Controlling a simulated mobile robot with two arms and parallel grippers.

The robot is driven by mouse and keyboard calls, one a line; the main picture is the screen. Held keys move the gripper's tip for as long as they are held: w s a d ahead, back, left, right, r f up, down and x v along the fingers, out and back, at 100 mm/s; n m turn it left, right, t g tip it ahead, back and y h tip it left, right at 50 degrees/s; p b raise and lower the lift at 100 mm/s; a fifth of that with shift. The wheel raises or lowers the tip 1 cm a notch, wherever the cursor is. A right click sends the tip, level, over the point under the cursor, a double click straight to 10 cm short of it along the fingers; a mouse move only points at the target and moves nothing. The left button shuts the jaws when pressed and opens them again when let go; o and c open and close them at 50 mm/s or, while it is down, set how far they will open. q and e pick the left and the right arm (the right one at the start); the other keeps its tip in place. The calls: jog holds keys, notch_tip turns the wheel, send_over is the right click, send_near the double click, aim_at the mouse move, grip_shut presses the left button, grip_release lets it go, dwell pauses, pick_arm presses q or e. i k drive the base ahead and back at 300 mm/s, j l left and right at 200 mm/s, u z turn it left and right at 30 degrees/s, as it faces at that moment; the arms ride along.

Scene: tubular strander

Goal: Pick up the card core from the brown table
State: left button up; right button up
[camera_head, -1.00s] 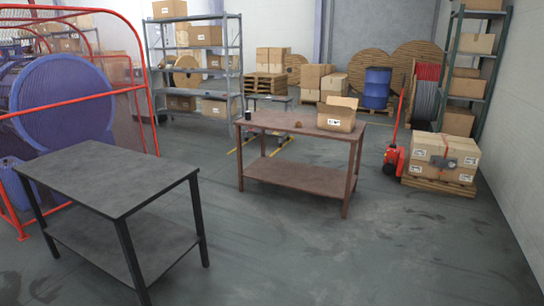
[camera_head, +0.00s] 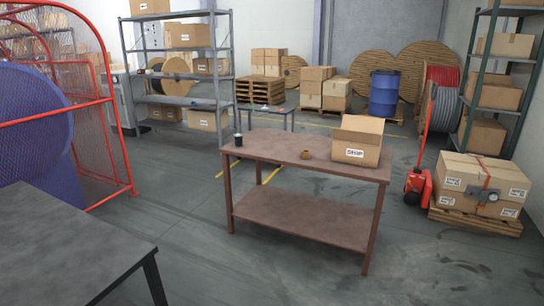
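The brown table (camera_head: 275,146) stands ahead of me near the middle of the view, with a lower shelf. A small brown object (camera_head: 306,154), which looks like the card core, sits on its top, left of an open cardboard box (camera_head: 357,142) marked "SHIP". A small dark cylinder (camera_head: 238,139) stands at the table's left end. Neither of my grippers shows in the head view.
A dark grey table (camera_head: 70,240) is close at the lower left, beside a red mesh guard (camera_head: 118,130). A red pallet jack (camera_head: 418,185) and a loaded pallet (camera_head: 475,222) stand at the right. The floor before the brown table is clear.

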aim_at(305, 154)
jog(key=i, duration=2.3)
